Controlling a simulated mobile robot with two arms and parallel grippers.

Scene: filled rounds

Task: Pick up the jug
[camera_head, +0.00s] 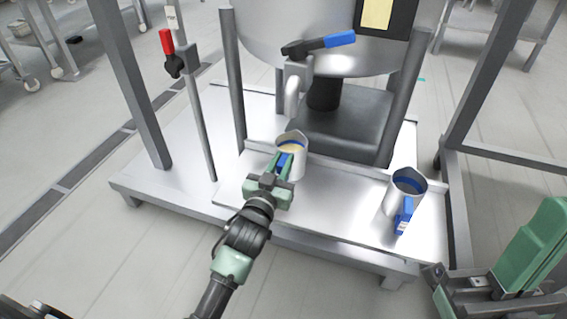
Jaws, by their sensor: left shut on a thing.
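A metal jug (296,146) with a yellowish filling stands upright on the steel shelf (330,203), near the tap spout (292,100). My left gripper (282,170) is shut on this jug's blue handle, on the side toward me. A second metal jug (404,186) with a blue handle stands at the right end of the shelf; a blue band shows inside its rim.
A large steel tank (330,50) stands on legs behind the shelf, with a blue-handled valve (335,41) above the spout. A post with a red handle (167,42) stands at left. Upright frame posts flank both sides. The shelf between the jugs is clear.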

